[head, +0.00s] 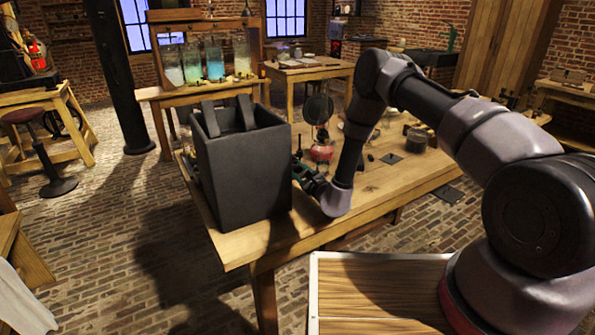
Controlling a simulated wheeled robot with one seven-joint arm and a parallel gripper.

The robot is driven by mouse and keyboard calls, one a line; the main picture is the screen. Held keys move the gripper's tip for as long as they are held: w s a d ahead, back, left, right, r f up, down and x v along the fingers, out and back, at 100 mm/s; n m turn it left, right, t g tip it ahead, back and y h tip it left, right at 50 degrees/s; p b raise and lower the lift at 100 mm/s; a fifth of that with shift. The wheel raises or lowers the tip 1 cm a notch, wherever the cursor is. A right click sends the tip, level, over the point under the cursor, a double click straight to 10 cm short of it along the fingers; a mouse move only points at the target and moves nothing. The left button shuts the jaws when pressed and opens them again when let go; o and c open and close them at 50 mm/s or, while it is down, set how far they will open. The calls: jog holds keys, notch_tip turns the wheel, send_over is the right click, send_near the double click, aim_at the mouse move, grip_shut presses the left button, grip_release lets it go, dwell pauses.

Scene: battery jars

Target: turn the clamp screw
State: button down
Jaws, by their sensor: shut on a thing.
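A large black open-topped box (243,165) stands on the near left end of the wooden table (330,222), with two dark upright pieces rising from its top. My gripper (299,168) is low at the box's right side, just above the table. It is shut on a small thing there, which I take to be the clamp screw. The fingertips and the screw are too small and dark to make out, and the box may hide part of them. I cannot tell how far the screw is turned.
A red-based glass vessel (321,151) and a round dark disc (317,108) stand just beyond my gripper. Small items lie farther right on the table. Several glass jars (214,61) stand on a rear bench.

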jog(key=n, duration=0.4)
jog(key=shift+d+n, duration=0.1)
jog(key=shift+n, duration=0.2)
jog(key=n, duration=0.5)
jog(key=shift+n, duration=0.3)
jog(key=n, duration=0.5)
jog(key=shift+r, duration=0.1)
jog(key=n, duration=0.5)
jog(key=shift+n, duration=0.3)
jog(key=shift+c, duration=2.2)
grip_release()
jog(key=shift+r, duration=0.1)
jog(key=v, duration=1.1)
jog(key=shift+w, duration=0.1)
